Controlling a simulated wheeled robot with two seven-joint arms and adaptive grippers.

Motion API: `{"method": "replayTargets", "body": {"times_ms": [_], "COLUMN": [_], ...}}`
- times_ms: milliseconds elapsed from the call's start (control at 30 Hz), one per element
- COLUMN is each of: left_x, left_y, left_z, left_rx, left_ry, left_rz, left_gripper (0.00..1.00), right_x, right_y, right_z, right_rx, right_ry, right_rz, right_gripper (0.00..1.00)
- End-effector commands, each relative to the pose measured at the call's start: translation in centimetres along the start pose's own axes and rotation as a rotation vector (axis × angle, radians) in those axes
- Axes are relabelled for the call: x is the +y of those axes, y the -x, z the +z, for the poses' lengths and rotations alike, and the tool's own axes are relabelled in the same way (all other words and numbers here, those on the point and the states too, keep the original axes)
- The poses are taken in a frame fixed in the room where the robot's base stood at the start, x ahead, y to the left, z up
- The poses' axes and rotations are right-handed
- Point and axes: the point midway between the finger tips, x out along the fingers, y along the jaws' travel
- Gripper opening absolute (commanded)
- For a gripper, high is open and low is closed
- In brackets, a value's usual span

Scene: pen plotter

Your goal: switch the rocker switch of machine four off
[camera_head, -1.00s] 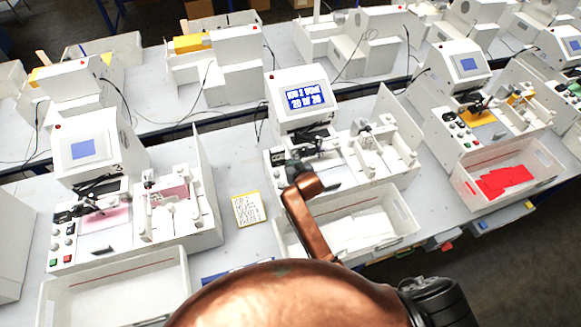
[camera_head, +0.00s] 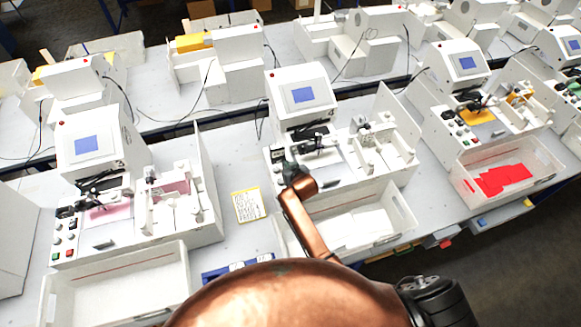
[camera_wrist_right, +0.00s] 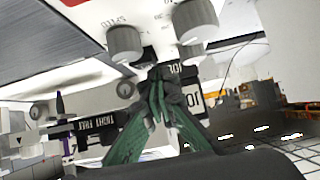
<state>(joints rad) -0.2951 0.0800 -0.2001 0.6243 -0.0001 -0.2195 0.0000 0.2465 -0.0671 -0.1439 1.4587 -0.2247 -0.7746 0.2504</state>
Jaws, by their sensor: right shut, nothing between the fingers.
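The middle machine (camera_head: 300,92) is a white plotter with a tilted screen (camera_head: 303,95) that shows plain blue without text. My right gripper (camera_head: 284,168) is at the left side of this machine's control panel, partly hidden by my copper arm. In the right wrist view, its green fingers (camera_wrist_right: 163,92) are shut and empty. Their tips are at black rocker switches (camera_wrist_right: 192,98) with white marks, touching or very close. The tips partly cover the switches, so I cannot tell which way they are tilted. My left gripper is not in view.
Grey knobs (camera_wrist_right: 124,43) sit close to the fingers in the wrist view. A white bin (camera_head: 365,222) stands before the middle machine. A handwritten note (camera_head: 248,206) lies to its left. Similar machines stand left (camera_head: 92,150) and right (camera_head: 462,62).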

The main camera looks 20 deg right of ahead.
Motion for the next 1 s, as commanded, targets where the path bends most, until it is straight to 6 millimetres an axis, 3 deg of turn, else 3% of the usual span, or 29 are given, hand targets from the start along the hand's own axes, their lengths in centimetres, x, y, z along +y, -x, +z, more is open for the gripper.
{"method": "replayTargets", "body": {"times_ms": [167, 467, 833, 1000], "left_x": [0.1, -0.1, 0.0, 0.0], "left_y": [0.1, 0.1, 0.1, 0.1], "left_z": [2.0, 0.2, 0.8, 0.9], "left_rx": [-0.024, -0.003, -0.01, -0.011], "left_ry": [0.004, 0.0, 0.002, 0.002], "left_rz": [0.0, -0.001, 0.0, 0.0], "left_gripper": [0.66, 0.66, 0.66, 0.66], "right_x": [1.3, 1.2, 1.1, 1.1], "right_y": [0.2, -0.5, -0.7, 0.2], "right_z": [0.1, -0.9, -1.1, -1.1], "right_rx": [-0.001, 0.0, -0.001, -0.001], "right_ry": [-0.009, -0.008, -0.007, -0.007], "right_rz": [0.016, 0.015, 0.013, 0.013], "right_gripper": [0.0, 0.0, 0.0, 0.0]}}
